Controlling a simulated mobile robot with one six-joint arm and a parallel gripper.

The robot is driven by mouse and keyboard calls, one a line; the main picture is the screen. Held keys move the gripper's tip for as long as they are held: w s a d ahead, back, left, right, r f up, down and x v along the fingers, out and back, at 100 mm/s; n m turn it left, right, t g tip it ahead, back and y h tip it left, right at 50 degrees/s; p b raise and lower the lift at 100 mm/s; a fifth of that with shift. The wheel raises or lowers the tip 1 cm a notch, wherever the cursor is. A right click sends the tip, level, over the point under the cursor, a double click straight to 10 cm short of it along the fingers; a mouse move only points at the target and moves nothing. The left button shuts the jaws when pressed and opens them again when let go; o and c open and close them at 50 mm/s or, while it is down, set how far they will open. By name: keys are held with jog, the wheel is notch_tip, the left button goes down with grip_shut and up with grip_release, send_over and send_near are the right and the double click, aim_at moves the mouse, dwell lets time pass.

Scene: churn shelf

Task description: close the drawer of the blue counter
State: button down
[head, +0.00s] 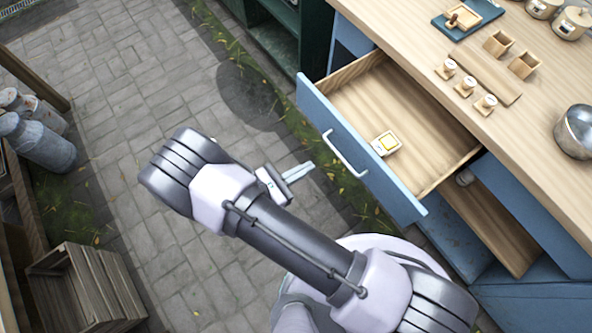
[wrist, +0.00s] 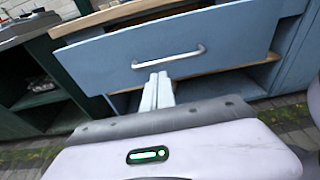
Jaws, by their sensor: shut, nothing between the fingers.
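The blue counter (head: 471,60) has a wooden top and stands at the right in the head view. Its drawer is pulled well out, with a blue front (head: 372,165) and a pale bar handle (head: 344,154). A small white and yellow item (head: 387,143) lies inside the drawer. In the wrist view the drawer front (wrist: 105,60) faces me, with the handle (wrist: 168,58) above the fingertips. My gripper (head: 312,165) is shut and empty. It points at the drawer front from outside, a little short of the handle in the head view. It also shows in the wrist view (wrist: 158,77).
Metal churns (head: 38,143) and a wooden crate (head: 88,287) stand at the left. A lower open compartment (head: 490,215) shows under the drawer. Small wooden pieces, several jars and metal pots (head: 578,130) stand on the counter. The paving (head: 120,90) is clear.

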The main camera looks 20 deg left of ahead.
jog(key=b+x, duration=0.2)
jog(key=x, duration=0.6)
jog(key=shift+r, duration=0.1)
